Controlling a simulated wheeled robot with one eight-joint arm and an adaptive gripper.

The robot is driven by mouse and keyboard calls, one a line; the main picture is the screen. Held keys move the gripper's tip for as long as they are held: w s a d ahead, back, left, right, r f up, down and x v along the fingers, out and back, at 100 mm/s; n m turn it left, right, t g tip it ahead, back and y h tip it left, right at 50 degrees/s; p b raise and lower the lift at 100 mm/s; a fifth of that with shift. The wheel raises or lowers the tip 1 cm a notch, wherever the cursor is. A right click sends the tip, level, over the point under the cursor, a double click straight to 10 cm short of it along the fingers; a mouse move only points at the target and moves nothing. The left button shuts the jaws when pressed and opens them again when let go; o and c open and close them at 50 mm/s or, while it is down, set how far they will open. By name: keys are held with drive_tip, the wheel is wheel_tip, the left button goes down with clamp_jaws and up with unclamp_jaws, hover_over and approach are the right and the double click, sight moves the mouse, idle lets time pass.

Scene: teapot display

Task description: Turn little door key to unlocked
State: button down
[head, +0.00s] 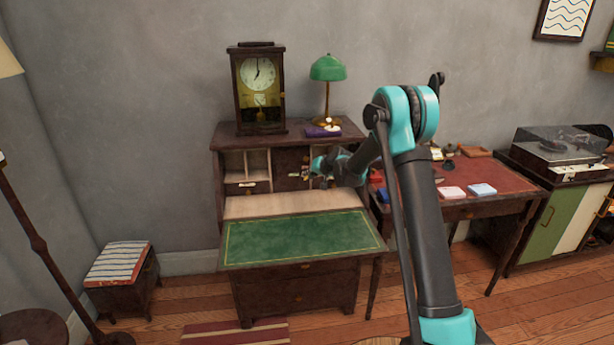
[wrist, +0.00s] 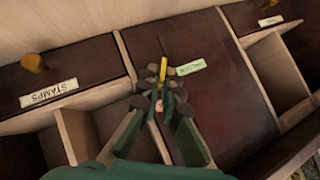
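The little door (wrist: 205,75) is a dark brown panel in the middle of the desk's pigeonholes. It appears shut. In the head view the door (head: 289,161) is partly behind my arm. A small yellow key (wrist: 163,66) sits on the door, beside a pale green label (wrist: 191,67) that is too small to read surely. My gripper (wrist: 161,71) is at the door with its narrow fingertips close on both sides of the key, shut on it. In the head view my gripper (head: 308,172) is small and partly hidden. The key's inserted end is hidden.
Below lies the green writing surface (head: 300,238), clear. A clock (head: 258,88), green lamp (head: 328,70) and purple object (head: 322,132) stand on top of the desk. A red-topped table (head: 490,178) stands at right.

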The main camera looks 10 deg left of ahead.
drive_tip(key=m+y, duration=0.1)
drive_tip(key=y, duration=0.2)
drive_tip(key=m+y, duration=0.1)
drive_tip(key=shift+w+d+f+m, duration=0.1)
drive_tip(key=shift+d+f+m, duration=0.2)
drive_tip(key=shift+d+f, duration=0.05)
drive_tip(key=m+y, duration=0.2)
drive_tip(key=m+t+y, duration=0.1)
drive_tip(key=y, duration=0.1)
drive_tip(key=shift+f, duration=0.3)
drive_tip(key=shift+m+y, duration=0.3)
drive_tip(key=shift+m, duration=0.1)
drive_tip(key=c, duration=1.7)
unclamp_jaws()
drive_tip(key=shift+c, duration=0.2)
drive_tip(key=v, duration=1.2)
